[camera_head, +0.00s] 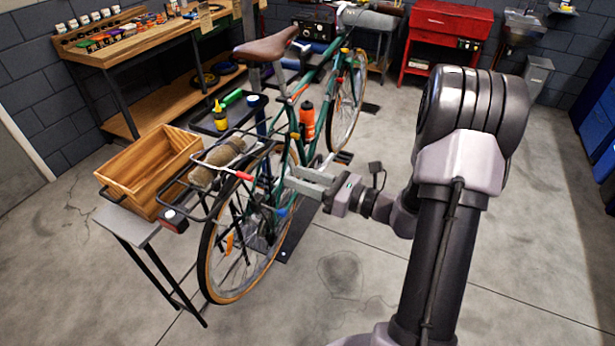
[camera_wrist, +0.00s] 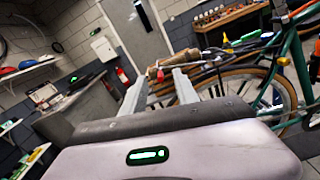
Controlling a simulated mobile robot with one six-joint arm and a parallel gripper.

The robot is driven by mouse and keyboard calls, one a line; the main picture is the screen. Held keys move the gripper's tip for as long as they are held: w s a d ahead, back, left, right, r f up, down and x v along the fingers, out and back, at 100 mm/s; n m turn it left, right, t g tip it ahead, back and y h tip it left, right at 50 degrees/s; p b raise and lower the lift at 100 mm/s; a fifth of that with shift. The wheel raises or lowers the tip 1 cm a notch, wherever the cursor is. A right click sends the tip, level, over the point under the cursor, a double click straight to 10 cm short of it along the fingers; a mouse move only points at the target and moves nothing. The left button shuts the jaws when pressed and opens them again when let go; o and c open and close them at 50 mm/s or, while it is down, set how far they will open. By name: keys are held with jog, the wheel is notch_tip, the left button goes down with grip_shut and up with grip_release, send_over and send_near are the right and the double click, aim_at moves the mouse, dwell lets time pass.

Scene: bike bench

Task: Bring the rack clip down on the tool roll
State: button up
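The tool roll (camera_head: 232,150) is a tan bundle lying on the bicycle's black rear rack. The rack clip shows as a thin bar with a red grip (camera_head: 238,174) at the roll's near right side; whether it touches the roll is too small to tell. My gripper (camera_head: 292,180) is right of the rack, at about its height, with its fingers pointing left toward the red grip. In the wrist view the fingers stand apart with an empty gap, and the tool roll (camera_wrist: 152,72) and red grip (camera_wrist: 160,76) appear beyond them.
A wooden crate (camera_head: 120,178) stands left of the rack on a small grey table (camera_head: 130,225). The green bicycle (camera_head: 318,85) with its brown saddle (camera_head: 266,46) is close to my gripper. A workbench (camera_head: 130,48) lies behind. The floor at the front is clear.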

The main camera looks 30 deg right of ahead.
jog(key=shift+v, duration=1.1)
